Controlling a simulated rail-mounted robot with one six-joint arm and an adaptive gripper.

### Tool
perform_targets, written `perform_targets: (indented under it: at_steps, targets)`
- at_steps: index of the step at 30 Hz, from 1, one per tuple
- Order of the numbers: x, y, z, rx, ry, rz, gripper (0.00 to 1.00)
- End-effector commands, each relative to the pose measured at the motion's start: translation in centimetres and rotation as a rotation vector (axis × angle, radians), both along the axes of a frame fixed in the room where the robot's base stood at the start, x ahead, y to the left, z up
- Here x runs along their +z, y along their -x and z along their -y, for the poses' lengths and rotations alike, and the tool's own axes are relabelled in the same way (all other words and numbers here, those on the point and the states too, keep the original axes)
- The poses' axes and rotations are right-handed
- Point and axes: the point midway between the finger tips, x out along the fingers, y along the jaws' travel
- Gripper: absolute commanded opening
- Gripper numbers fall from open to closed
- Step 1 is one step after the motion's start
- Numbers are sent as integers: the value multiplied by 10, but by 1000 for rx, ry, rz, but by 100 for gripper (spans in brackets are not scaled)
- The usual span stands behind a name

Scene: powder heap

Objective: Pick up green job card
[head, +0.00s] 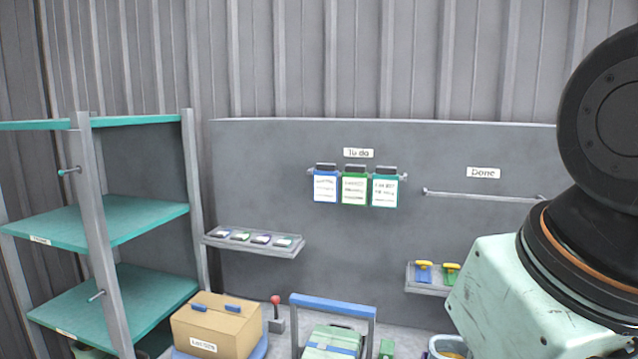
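The green job card (354,190) hangs from the rail under the "To do" label (358,153) on the grey back panel. It has a green border, a white written face and a dark clip at its top. It hangs between a blue-edged card (325,189) on its left and a teal-edged card (385,192) on its right. My arm fills the right side of the head view, apart from the cards. My gripper is not in view.
An empty "Done" rail (480,196) is at the right. Below are a cardboard box (216,328), a blue-topped handle (333,303) and a ledge (428,288) with yellow-topped tools. Teal shelving (120,228) stands left.

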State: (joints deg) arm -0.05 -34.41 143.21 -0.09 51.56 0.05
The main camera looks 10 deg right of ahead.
Motion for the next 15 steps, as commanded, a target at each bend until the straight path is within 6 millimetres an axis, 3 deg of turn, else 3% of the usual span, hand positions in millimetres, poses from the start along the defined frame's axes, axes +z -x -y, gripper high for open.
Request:
perform_targets:
  at_steps: [6,15]
  targets:
    - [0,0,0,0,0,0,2]
    - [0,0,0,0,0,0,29]
